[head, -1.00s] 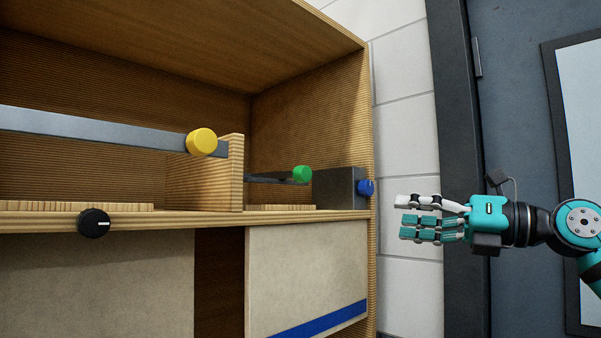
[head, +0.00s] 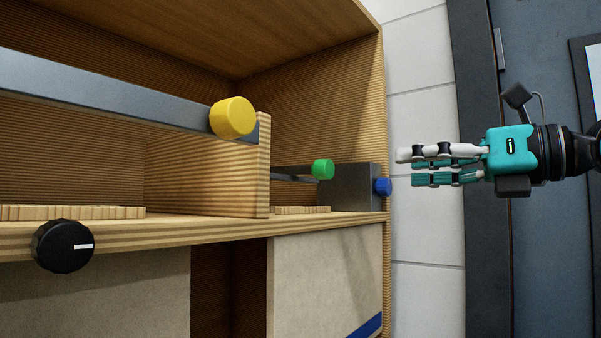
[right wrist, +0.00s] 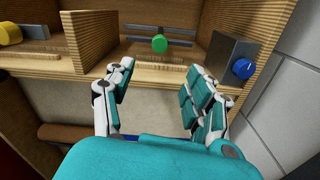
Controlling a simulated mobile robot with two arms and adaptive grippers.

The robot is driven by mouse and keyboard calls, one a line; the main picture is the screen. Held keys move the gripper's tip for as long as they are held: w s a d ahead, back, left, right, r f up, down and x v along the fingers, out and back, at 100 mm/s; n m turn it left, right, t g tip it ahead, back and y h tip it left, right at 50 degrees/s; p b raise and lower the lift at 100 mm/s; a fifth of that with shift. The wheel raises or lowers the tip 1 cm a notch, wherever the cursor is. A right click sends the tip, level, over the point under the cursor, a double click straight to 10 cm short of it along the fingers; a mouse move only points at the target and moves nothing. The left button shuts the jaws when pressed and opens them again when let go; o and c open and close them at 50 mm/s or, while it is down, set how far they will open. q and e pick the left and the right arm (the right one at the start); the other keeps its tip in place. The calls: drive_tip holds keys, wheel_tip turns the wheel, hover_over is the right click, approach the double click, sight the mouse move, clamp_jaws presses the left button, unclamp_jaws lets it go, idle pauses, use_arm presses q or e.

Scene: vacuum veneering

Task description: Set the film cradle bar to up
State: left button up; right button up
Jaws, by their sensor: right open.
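A long grey bar (head: 110,95) with a yellow knob (head: 233,117) runs across the cabinet's left bay. A shorter dark bar (head: 294,178) with a green knob (head: 323,169) lies roughly level in the right bay. The frames do not label which is the film cradle bar. My right gripper (head: 405,167) is open and empty, in front of the cabinet's right end and apart from it. In the right wrist view the green knob (right wrist: 160,44) is beyond and between my open fingers (right wrist: 158,75). My left gripper is out of view.
A wooden divider (head: 215,175) separates the bays. A grey block (head: 352,187) with a blue knob (head: 383,187) stands at the shelf's right end. A black dial (head: 62,246) sits on the shelf's front edge. Free space lies before the tiled wall (head: 425,230).

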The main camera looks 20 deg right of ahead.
sight(330, 168)
drive_tip(key=p+x, duration=0.5)
drive_tip(key=x, duration=1)
drive_tip(key=shift+s+r, duration=0.1)
drive_tip(key=shift+r, duration=0.05)
drive_tip(key=shift+w+a, duration=0.35)
drive_tip(key=shift+w, duration=0.1)
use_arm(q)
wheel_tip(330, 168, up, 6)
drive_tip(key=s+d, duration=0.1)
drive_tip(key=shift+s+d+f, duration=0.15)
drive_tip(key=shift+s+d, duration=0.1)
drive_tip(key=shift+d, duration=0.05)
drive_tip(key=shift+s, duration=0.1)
use_arm(e)
drive_tip(key=shift+c, duration=0.6)
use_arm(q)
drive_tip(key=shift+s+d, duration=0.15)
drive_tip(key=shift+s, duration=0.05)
use_arm(e)
clamp_jaws()
